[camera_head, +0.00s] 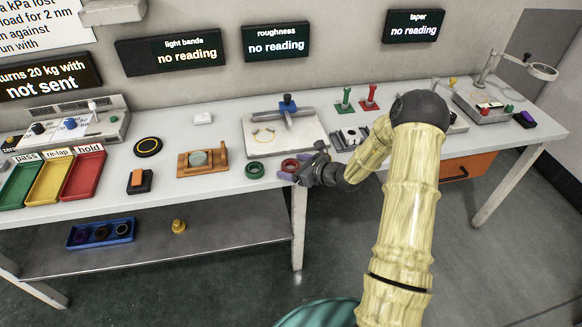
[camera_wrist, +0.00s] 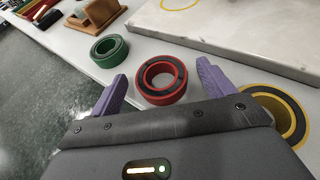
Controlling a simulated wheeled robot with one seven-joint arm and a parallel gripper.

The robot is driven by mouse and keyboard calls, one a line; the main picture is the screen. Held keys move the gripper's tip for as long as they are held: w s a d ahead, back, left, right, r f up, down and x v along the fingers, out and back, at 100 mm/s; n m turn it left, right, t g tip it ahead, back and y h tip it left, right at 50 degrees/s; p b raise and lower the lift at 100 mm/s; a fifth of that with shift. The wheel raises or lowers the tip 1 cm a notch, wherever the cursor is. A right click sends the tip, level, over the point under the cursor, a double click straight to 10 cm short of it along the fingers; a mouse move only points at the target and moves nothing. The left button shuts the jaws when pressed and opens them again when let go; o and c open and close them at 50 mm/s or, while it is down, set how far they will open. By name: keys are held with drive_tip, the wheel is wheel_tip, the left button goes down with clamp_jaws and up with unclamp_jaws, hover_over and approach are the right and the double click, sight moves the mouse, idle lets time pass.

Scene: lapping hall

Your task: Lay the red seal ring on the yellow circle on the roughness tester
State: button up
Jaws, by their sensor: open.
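The red seal ring (camera_wrist: 162,80) lies flat on the bench, between the open purple fingers of my gripper (camera_wrist: 160,88) in the wrist view. A gap shows on each side of it. In the head view the red ring (camera_head: 290,165) is at the bench's front edge, with my gripper (camera_head: 296,172) right at it. The roughness tester (camera_head: 310,146) is a pale plate with a blue-topped post, behind the ring. Its yellow circle (camera_head: 263,136) is on the left part of the plate; part of a yellow arc shows at the wrist view's top edge.
A green ring (camera_wrist: 109,50) lies just left of the red one. A yellow-rimmed dark ring (camera_wrist: 280,108) is close beside my right finger. A wooden stand (camera_head: 202,160) is further left. The tester plate's raised edge is just behind the red ring.

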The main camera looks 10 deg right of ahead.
drive_tip(key=c, duration=1.2)
drive_tip(key=shift+o, duration=0.2)
wheel_tip(320, 180, up, 10)
